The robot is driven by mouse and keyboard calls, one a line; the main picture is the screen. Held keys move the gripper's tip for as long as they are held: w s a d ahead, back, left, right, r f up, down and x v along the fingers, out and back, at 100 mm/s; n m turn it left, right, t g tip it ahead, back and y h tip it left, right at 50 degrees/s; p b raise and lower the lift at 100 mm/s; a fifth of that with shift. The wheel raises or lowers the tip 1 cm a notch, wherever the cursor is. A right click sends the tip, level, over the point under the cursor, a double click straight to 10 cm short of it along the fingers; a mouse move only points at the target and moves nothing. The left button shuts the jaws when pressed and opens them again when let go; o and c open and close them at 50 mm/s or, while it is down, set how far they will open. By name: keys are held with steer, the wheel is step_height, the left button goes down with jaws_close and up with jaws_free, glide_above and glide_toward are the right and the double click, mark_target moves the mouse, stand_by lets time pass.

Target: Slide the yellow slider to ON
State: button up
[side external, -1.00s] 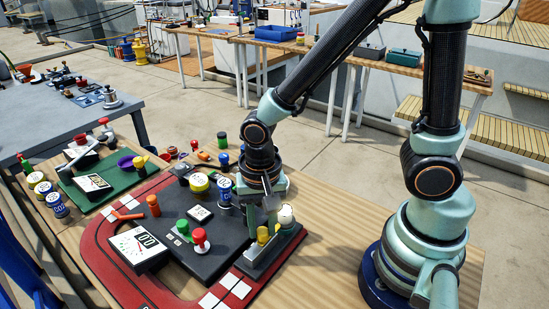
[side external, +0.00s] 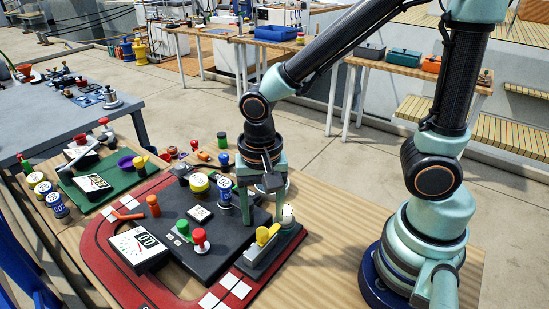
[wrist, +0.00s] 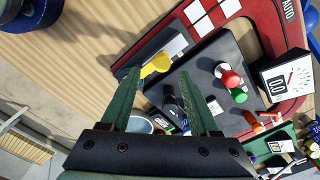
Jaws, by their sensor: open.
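The yellow slider (side external: 265,235) sits on a grey slider base (side external: 258,258) at the right edge of the dark panel. In the wrist view the yellow slider (wrist: 155,64) shows just beyond my fingertips, on its grey base (wrist: 174,48). My gripper (side external: 260,209) is open, with nothing between its fingers, above and behind the slider in the side view. Its two fingers also show in the wrist view (wrist: 160,72), spread apart and not visibly touching the slider. I cannot read any ON mark on the base.
Red (side external: 200,238) and green (side external: 183,228) knobs and a white gauge (side external: 139,248) are on or near the panel. A blue-and-white can (side external: 224,192) stands close to my gripper. Bare wood lies to the right.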

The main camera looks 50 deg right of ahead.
mark_target(264, 229)
step_height(264, 229, up, 8)
steer(key=shift+r, duration=0.15)
steer(key=shift+d, duration=0.1)
steer(key=w+d+r+n+t, duration=0.2)
steer(key=d+r+n+t, duration=0.3)
steer(key=d+n, duration=0.4)
steer(key=shift+d+t, duration=0.3)
steer(key=shift+d, duration=0.55)
stand_by(0.8)
